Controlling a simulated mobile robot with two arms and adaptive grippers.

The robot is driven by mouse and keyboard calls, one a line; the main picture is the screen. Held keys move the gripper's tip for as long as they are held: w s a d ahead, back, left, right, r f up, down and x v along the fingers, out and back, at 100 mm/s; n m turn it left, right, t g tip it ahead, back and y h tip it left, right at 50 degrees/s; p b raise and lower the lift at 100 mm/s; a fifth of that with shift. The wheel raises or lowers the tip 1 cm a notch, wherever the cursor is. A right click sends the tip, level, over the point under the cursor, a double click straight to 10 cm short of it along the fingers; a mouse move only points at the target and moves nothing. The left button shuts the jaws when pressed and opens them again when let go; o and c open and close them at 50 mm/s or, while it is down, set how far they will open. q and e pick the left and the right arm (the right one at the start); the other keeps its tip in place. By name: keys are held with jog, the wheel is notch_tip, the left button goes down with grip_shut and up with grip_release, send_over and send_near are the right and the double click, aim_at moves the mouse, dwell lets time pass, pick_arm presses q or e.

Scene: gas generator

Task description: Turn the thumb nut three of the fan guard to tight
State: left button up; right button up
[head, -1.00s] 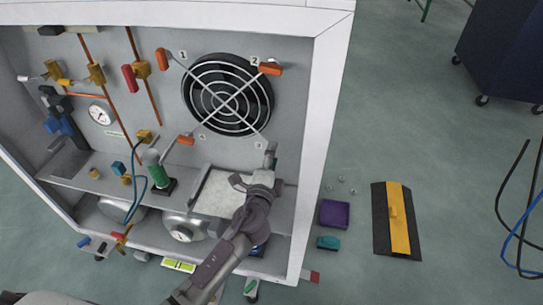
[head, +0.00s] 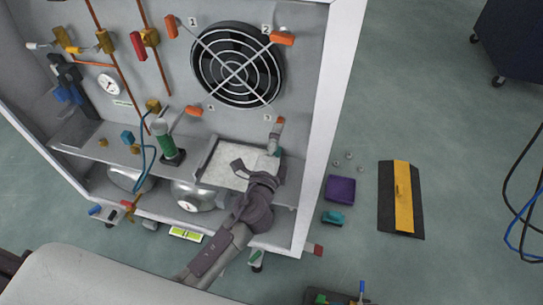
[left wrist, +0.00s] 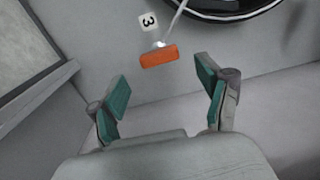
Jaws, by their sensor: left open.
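The fan guard (head: 237,66) is a round wire grille over a black fan on the cabinet's back wall, with orange thumb nuts at its arm ends. Thumb nut three (head: 281,120), by label 3, is partly covered by a fingertip in the head view. In the left wrist view thumb nut three (left wrist: 159,57) is fully visible, its bar nearly level with the right end slightly higher. My left gripper (head: 258,152) is open and empty below the nut. Its teal-padded fingers (left wrist: 162,90) stand apart, and the nut is beyond them, between their lines. My right gripper is not visible.
A pale raised-edge panel (head: 225,165) lies on the shelf beside my left gripper. The cabinet's white right side post (head: 325,120) stands close to the right.

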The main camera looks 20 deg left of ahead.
pick_arm(q)
jog(key=s, duration=0.7)
jog(key=shift+s, duration=0.35)
